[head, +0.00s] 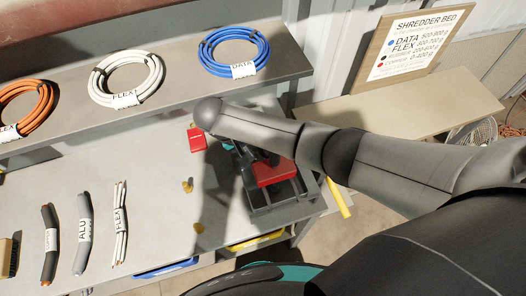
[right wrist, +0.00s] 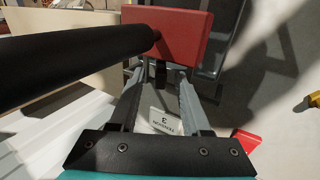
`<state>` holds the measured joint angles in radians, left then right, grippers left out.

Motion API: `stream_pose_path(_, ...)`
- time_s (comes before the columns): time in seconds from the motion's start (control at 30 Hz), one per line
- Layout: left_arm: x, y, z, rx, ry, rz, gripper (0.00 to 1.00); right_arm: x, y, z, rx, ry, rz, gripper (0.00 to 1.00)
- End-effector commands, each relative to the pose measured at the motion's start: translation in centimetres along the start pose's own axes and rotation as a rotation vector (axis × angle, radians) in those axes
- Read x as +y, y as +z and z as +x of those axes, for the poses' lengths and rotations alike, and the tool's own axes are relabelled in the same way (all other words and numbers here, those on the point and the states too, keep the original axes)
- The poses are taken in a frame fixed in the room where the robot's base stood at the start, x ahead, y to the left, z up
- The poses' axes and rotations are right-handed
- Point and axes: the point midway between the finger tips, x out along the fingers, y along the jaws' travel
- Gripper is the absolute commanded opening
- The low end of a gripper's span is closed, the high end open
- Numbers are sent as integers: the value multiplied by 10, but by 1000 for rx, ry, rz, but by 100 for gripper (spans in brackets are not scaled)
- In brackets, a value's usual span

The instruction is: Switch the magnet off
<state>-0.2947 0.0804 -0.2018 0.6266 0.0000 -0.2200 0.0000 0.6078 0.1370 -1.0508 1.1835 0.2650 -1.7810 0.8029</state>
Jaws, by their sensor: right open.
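A red block (head: 274,171), which I take to be the magnet unit, sits on a dark frame (head: 285,194) at the right end of the grey bench. The red block also shows at the top of the right wrist view (right wrist: 188,38). A small black stub (right wrist: 160,76) stands out in front of it. My right gripper (right wrist: 160,88) is open, its fingers on either side of the stub; I cannot tell whether they touch it. In the head view my right arm mostly hides this gripper. A thick black bar (right wrist: 75,55) crosses the wrist view. My left gripper is not in view.
Orange (head: 28,108), white (head: 125,78) and blue (head: 234,50) cable coils lie on the raised shelf. Several cable pieces, including one marked ALU (head: 83,240), lie on the bench (head: 150,190). A small red box (head: 196,138) is nearby. A shredder sign (head: 415,40) stands behind.

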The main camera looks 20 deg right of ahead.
Motion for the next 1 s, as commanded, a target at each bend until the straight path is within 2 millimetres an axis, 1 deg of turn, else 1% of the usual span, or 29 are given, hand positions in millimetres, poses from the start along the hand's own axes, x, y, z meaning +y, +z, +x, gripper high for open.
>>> stream_pose_path(0.03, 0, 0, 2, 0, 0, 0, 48, 0, 0, 8, -2, 2, 0, 48)
stream_pose_path(0.2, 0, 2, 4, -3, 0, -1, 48, 0, 0, 20, 0, 1, 0, 48)
stream_pose_path(0.5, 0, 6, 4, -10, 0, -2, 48, 0, 0, 22, 0, 0, 0, 48)
stream_pose_path(0.57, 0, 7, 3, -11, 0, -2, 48, 0, 0, 22, 0, 0, 0, 42)
stream_pose_path(0.93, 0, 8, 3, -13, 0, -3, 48, 0, 0, 22, 0, 0, 0, 0)
stream_pose_path(1.0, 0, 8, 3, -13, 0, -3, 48, 0, 0, 22, 0, 0, 0, 0)
